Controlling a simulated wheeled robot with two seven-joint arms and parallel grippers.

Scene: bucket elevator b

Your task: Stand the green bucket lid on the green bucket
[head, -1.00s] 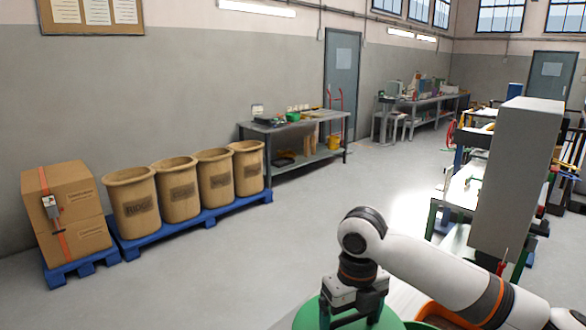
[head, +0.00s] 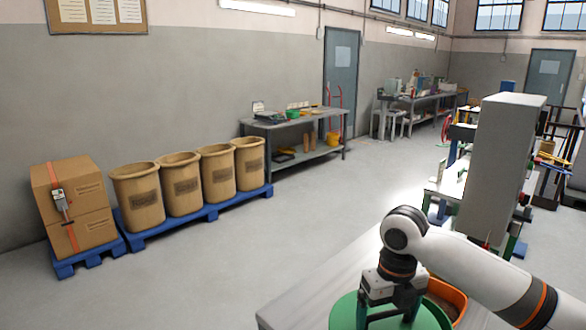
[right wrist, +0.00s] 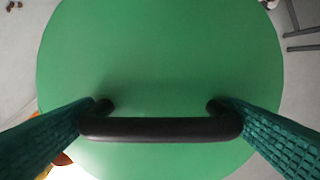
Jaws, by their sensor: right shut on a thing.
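The green bucket lid (head: 346,312) is a flat round disc at the bottom of the head view. In the right wrist view the lid (right wrist: 160,60) fills most of the picture, with a black bar handle (right wrist: 160,129) across it. My right gripper (right wrist: 160,130) is shut on this handle, with one green ribbed finger at each end. In the head view my right gripper (head: 388,312) is over the lid. I cannot make out the green bucket; anything under the lid is hidden. My left gripper is not in view.
A light grey table (head: 310,300) lies under and left of the lid. An orange container (head: 452,298) is close to the lid's right side. A tall grey cabinet-like block (head: 500,160) stands behind my right arm. Brown bins (head: 137,197) on blue pallets stand far left; open floor lies between.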

